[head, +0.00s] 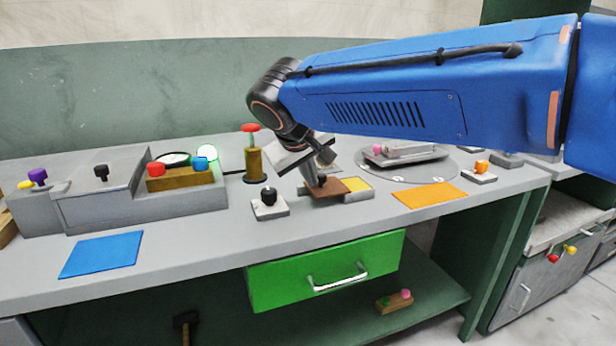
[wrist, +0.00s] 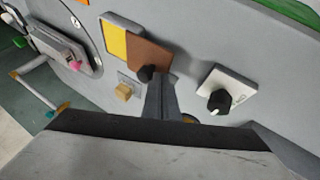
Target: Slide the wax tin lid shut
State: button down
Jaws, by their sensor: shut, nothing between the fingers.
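The wax tin (head: 357,185) lies on the grey bench, a low tray with yellow wax showing at its right end in the head view. A brown lid (head: 326,189) with a small dark knob covers its left part. In the wrist view the yellow part (wrist: 116,40) is at the left, the brown lid (wrist: 152,55) beside it, and the dark knob (wrist: 147,73) near the lid's edge. My gripper (head: 313,181) is shut and empty, its fingertips (wrist: 162,84) low beside the knob. I cannot tell whether they touch it.
A black dial on a white plate (head: 270,208) stands close left of the tin. A red-topped brass post (head: 253,160) is behind. A round turntable (head: 450,165) and orange mat (head: 430,194) lie right. A tan block (wrist: 124,91) sits near the fingers. A green drawer (head: 325,270) is below.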

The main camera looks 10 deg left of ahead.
aim_at(340, 188)
jog(key=w+d, duration=0.1)
jog(key=d, duration=0.1)
jog(key=w+d, duration=0.1)
jog(key=d, duration=0.1)
jog(key=w+d, duration=0.2)
jog(key=shift+d, duration=0.35)
jog(key=shift+s, duration=0.1)
